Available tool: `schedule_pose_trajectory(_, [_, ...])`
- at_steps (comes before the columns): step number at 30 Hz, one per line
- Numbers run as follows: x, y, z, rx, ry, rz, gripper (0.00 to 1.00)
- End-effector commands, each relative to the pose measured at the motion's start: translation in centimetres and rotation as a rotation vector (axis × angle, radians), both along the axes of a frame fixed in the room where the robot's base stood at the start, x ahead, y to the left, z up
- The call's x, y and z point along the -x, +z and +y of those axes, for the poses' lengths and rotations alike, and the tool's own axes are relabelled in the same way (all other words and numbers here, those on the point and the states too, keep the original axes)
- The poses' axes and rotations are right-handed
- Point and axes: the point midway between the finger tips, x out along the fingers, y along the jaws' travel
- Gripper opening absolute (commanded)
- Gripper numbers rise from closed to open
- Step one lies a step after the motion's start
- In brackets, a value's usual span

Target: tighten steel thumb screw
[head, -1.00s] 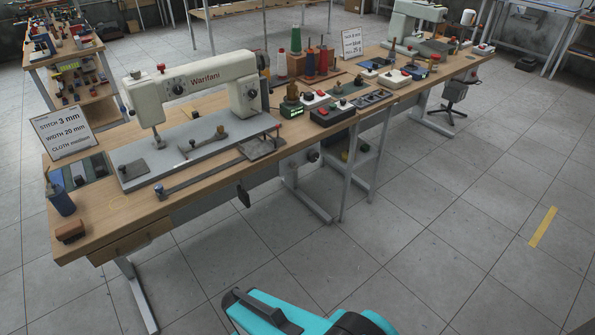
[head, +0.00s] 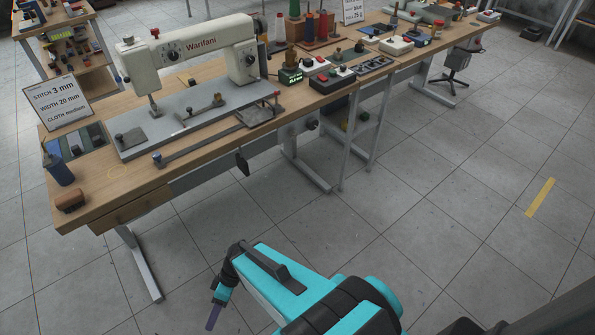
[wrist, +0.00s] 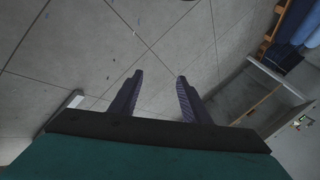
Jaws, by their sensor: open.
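No steel thumb screw can be told apart for certain at this size. A small knob (head: 220,98) stands on the grey bed of the white Warifani sewing machine (head: 190,55). Another knob, with a blue top (head: 157,158), stands at the left end of a flat bar along the bench's front. My gripper (head: 213,313) hangs over the floor, in front of the bench and well apart from it. In the wrist view my gripper (wrist: 159,77) has its two dark fingers spread, with nothing between them but grey floor.
The wooden bench (head: 104,215) carries a setting card (head: 62,100), a blue cup (head: 60,172) and a brown block (head: 70,202) at its left. Button boxes (head: 333,78) stand farther right. Bench legs reach down to the floor.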

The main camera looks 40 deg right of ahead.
Motion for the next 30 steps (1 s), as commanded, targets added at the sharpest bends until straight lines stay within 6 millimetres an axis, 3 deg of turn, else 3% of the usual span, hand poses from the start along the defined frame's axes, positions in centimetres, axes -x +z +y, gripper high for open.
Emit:
schedule_pose_trajectory(8, [-8.7, 4.5, -2.6, -0.179, -0.131, -0.309, 0.43])
schedule_pose_trajectory(14, [-14.0, 8.2, -7.0, -0.239, -0.252, -0.522, 0.43])
schedule_pose_trajectory(21, [-18.6, 12.4, -14.2, -0.255, -0.408, -0.741, 0.43])
schedule_pose_trajectory(30, [-21.4, 17.4, -24.7, -0.23, -0.612, -0.96, 0.43])
